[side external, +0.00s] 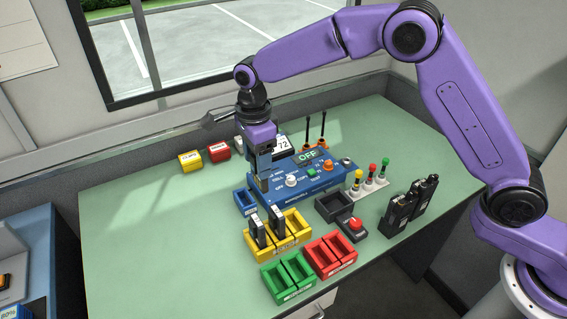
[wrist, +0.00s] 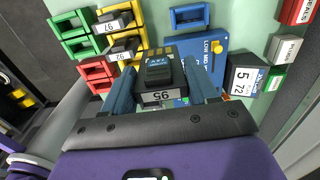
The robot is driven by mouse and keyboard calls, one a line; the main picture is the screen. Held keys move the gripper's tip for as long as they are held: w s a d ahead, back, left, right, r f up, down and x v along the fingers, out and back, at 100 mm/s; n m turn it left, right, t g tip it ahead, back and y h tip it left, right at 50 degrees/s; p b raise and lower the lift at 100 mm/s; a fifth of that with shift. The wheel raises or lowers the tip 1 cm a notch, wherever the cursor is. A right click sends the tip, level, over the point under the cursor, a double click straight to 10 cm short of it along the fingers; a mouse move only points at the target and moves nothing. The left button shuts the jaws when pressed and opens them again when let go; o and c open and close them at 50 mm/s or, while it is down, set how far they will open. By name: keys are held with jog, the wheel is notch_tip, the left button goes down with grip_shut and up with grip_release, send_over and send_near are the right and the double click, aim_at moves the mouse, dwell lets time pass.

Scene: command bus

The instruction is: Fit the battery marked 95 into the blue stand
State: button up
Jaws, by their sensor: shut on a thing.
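My gripper (wrist: 160,92) is shut on a black battery (wrist: 158,72) whose white label (wrist: 158,96) reads 95. In the side external view my gripper (side external: 263,180) points down beside the left end of the blue control unit; the battery is hard to make out there. The small blue stand (side external: 245,203) is on the green table, just left of and nearer than my gripper, with a pocket that looks empty. It also shows in the wrist view (wrist: 189,17), beyond the held battery. The battery appears apart from the stand.
Red (side external: 331,256) and green (side external: 289,277) stands look empty. The blue control unit (side external: 318,178) is close beside my gripper. A black tray (side external: 333,207) and radios (side external: 408,207) stand right. The table's left is clear.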

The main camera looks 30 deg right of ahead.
jog(key=w+a+f, duration=0.2)
jog(key=w+f, duration=0.4)
jog(key=f, duration=0.1)
jog(key=shift+w+a+f, duration=0.15)
jog(key=shift+f, duration=0.2)
dwell(0.4)
jog(key=shift+f, duration=2.1)
dwell(1.4)
jog(key=o, duration=1.4)
jog(key=shift+r, duration=0.2)
notch_tip(320, 180, up, 7)
jog(key=shift+f, duration=0.15)
